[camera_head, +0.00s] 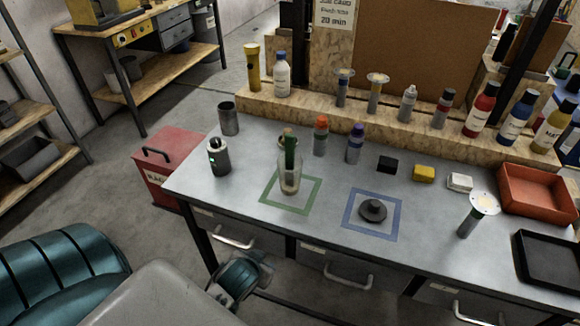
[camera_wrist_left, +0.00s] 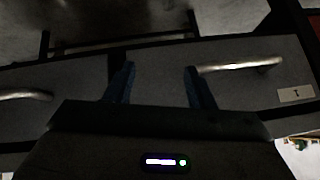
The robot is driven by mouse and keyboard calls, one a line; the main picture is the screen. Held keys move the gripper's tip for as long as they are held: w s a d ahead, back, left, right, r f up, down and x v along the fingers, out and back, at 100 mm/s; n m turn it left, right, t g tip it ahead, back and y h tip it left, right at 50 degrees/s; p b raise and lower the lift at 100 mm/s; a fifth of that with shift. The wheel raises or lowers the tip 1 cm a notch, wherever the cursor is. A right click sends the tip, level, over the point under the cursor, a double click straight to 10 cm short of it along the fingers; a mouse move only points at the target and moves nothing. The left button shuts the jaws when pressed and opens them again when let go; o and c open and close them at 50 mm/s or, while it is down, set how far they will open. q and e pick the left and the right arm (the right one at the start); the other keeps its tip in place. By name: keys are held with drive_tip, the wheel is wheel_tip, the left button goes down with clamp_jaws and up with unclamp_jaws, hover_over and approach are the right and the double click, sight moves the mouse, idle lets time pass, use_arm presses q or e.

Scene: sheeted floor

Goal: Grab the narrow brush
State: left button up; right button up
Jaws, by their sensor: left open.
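A clear jar (camera_head: 289,184) stands on the grey workbench, inside the green square outline. Long upright things with green handles (camera_head: 290,152) stand in it. They look like brushes, but they overlap and I cannot tell which one is narrow. My left gripper (camera_wrist_left: 158,82) is open and empty in the left wrist view, with two dark fingers apart in front of the drawer fronts. In the head view my left arm is low in front of the bench, well below the jar, and its fingers are not clear. My right gripper is not in view.
Around the jar stand a dark canister (camera_head: 218,157), an orange-capped bottle (camera_head: 320,140) and a purple-capped bottle (camera_head: 354,147). A black disc (camera_head: 372,210) lies in the blue square. Drawer handles (camera_head: 350,275) stick out below the bench edge. The bench front by the green square is clear.

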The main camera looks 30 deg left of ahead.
use_arm(q)
wheel_tip(320, 180, up, 6)
drive_tip(key=t, duration=0.1)
drive_tip(key=n+t+y, duration=0.1)
drive_tip(key=n+t, duration=0.1)
drive_tip(key=t, duration=0.7)
approach(289, 152)
drive_tip(key=p+x, duration=0.1)
drive_tip(key=x, duration=0.4)
drive_tip(key=shift+r+p, duration=0.1)
drive_tip(key=shift+p, duration=0.2)
drive_tip(key=shift+w+a, duration=0.1)
drive_tip(key=shift+w, duration=0.2)
drive_tip(key=p+x, duration=0.3)
drive_tip(key=x, duration=0.1)
drive_tip(key=shift+w, duration=0.4)
drive_tip(key=shift+w+a, duration=0.1)
drive_tip(key=shift+w, duration=0.15)
drive_tip(key=shift+s, duration=0.1)
drive_tip(key=shift+c, duration=0.9)
clamp_jaws()
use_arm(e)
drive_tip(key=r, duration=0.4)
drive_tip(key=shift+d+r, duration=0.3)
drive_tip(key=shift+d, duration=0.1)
